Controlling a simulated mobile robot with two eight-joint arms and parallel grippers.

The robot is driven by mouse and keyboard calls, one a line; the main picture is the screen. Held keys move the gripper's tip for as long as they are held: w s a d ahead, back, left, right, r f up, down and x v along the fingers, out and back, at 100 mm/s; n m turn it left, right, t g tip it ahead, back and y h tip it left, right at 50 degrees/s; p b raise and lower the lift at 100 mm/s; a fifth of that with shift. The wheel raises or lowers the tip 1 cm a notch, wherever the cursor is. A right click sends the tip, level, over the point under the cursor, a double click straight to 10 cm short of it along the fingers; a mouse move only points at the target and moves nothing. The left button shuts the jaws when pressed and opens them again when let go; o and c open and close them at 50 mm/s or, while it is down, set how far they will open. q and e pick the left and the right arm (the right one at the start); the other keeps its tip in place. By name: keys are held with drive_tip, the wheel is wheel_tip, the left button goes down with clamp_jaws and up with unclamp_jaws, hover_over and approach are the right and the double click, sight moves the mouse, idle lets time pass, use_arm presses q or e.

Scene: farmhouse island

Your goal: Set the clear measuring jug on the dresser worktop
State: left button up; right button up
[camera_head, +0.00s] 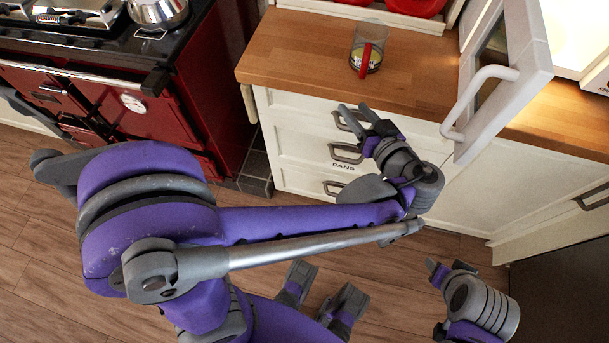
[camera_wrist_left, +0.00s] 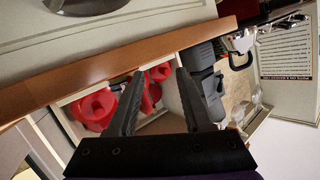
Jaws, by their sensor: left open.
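The clear measuring jug (camera_head: 372,34) with a red handle stands upright on the wooden dresser worktop (camera_head: 300,55), near its left end. My left gripper (camera_head: 362,117) is open and empty in front of the worktop's front edge, below and apart from the jug. In the left wrist view its two fingers (camera_wrist_left: 158,90) are spread, with the worktop edge and red items beyond them. I cannot make out the jug in that view. My right gripper (camera_head: 438,272) is low at the bottom right, away from the dresser; its jaw opening is unclear.
An open white cabinet door (camera_head: 510,75) with a handle sticks out over the worktop, right of the jug. Red items (camera_head: 415,5) sit in the shelf behind. A red range cooker (camera_head: 120,110) with pans is at left. Worktop is bare around the jug.

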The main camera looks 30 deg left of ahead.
use_arm(q)
drive_tip(key=s+a+f+m+g+h, duration=0.55)
drive_tip(key=s+a+f, duration=0.25)
drive_tip(key=s, duration=0.3)
drive_tip(key=s+d+f+m+t+h, duration=0.1)
drive_tip(key=s+d+f+m+h, duration=0.1)
drive_tip(key=s+h, duration=0.4)
drive_tip(key=shift+s+d+f, duration=0.5)
drive_tip(key=shift+d+f, duration=0.1)
drive_tip(key=shift+d, duration=0.2)
drive_tip(key=shift+t+h, duration=0.25)
wheel_tip(320, 180, up, 10)
drive_tip(key=w+p, duration=0.1)
drive_tip(key=p, duration=0.7)
drive_tip(key=shift+w+p, duration=0.35)
